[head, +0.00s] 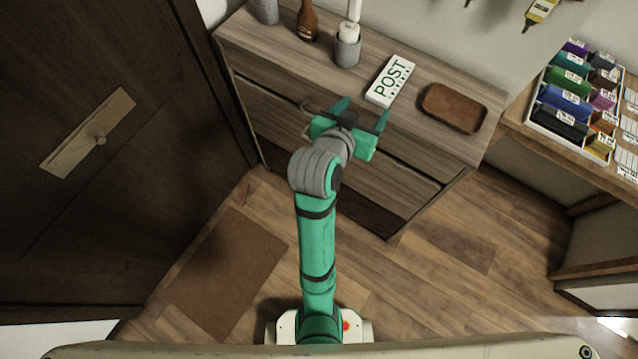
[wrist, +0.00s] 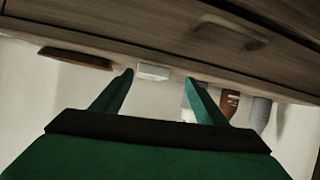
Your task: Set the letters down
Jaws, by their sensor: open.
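A white slab with green "POST" lettering (head: 390,81), likely the letters, lies on the wooden dresser top (head: 290,48). A shallow brown tray (head: 453,107) lies to its right and looks empty. My gripper (head: 361,113) is open, with nothing between its green fingers. It is at the dresser's front side, nearer to me than the white slab and apart from it. In the wrist view my gripper (wrist: 159,77) points toward the dresser, seen upside down. The end of the white slab (wrist: 152,71) shows between the fingertips, farther off. The brown tray (wrist: 75,58) is left of it.
A grey cup with a white candle (head: 347,50), a brown bottle (head: 307,22) and a grey vessel (head: 265,10) stand left on the dresser. A rack of coloured packs (head: 570,95) stands on a right-hand shelf. A dark door (head: 95,140) is at left. Floor before the dresser is clear.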

